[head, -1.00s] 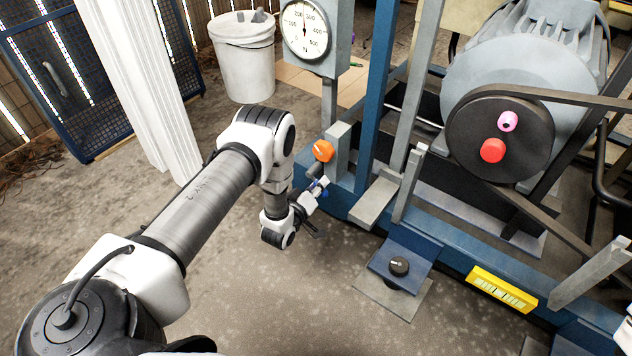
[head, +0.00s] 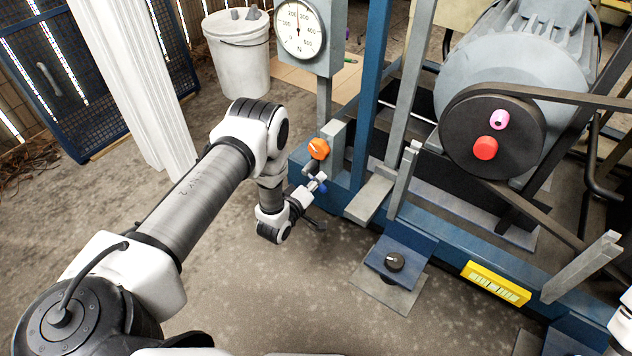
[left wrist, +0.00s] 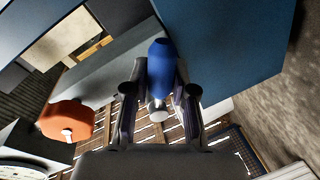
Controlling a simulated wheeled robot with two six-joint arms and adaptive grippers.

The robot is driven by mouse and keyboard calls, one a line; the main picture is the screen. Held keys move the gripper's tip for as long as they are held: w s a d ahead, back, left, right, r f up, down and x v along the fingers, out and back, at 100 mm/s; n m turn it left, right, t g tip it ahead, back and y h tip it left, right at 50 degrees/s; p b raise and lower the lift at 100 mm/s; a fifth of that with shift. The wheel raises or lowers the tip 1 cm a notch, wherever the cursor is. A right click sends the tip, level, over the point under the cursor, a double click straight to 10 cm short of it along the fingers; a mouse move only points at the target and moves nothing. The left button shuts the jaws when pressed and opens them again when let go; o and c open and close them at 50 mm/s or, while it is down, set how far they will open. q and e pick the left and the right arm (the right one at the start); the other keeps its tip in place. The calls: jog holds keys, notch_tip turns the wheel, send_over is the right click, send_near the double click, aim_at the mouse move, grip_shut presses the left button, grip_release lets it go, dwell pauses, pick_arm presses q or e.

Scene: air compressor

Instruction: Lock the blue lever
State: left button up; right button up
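The blue lever (left wrist: 162,68) shows in the left wrist view as a rounded blue handle with a pale metal end. In the head view, my left gripper (head: 310,198) is at the left end of the compressor's blue frame, just below an orange knob (head: 318,149). There the lever (head: 320,187) is small and partly hidden by the gripper. My right gripper is not in view.
The orange knob also shows close by in the left wrist view (left wrist: 66,121). A dial gauge (head: 299,28) stands above it. The floor in front is clear.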

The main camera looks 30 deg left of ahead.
pick_arm(q)
jog(key=shift+o, duration=1.1)
jog(key=s+r, duration=0.2)
jog(key=s, duration=0.9)
jog(key=shift+s, duration=0.4)
jog(key=shift+d, duration=0.1)
